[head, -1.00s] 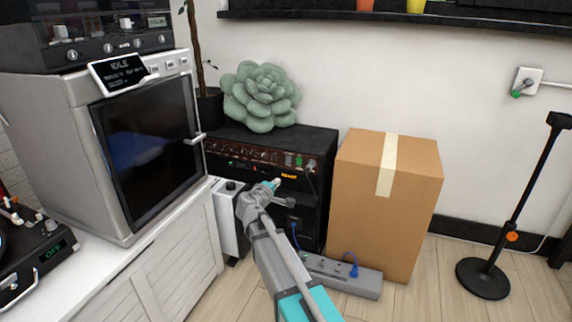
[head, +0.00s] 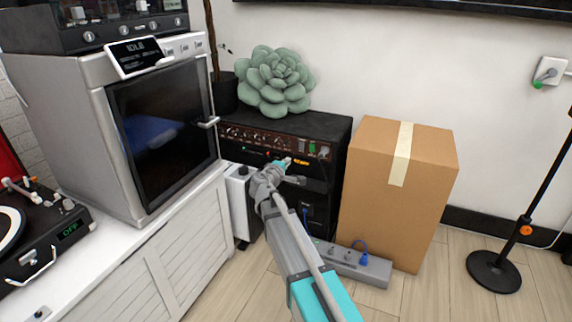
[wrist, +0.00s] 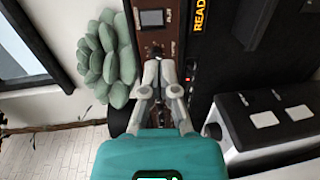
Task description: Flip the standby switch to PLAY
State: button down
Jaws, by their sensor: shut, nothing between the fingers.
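The black amplifier (head: 325,128) stands on the floor with a brown control panel (head: 262,136) across its upper front. An orange READY sign shows on its front, seen large in the wrist view (wrist: 199,15). A dark framed switch (wrist: 152,18) sits on the brown panel in the wrist view, with lettering beside it too small to read surely. My gripper (head: 287,162) is in front of the amplifier's face, just below the panel in the head view. In the wrist view its fingers (wrist: 158,62) are together and empty, near the panel; whether they touch it I cannot tell.
A green succulent (head: 273,80) sits on the amplifier. A cardboard box (head: 385,220) stands close on its right, with a power strip (head: 362,268) in front. A white cabinet (head: 150,265) bearing a grey machine (head: 75,130) is on the left. Open floor lies right of the box.

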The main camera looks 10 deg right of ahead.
aim_at(301, 149)
jog(key=b+x, duration=0.1)
jog(key=x, duration=1)
jog(key=shift+w+d, duration=0.15)
jog(key=shift+w, duration=0.1)
jog(key=shift+w+d, duration=0.1)
jog(key=shift+w+f+b, duration=0.1)
jog(key=shift+w+b, duration=0.1)
jog(key=shift+b, duration=0.1)
jog(key=shift+s, duration=0.15)
jog(key=s+a+f+b, duration=0.1)
jog(key=s+a, duration=0.6)
jog(key=s, duration=0.5)
jog(key=shift+f+b, duration=0.3)
jog(key=shift+f, duration=0.05)
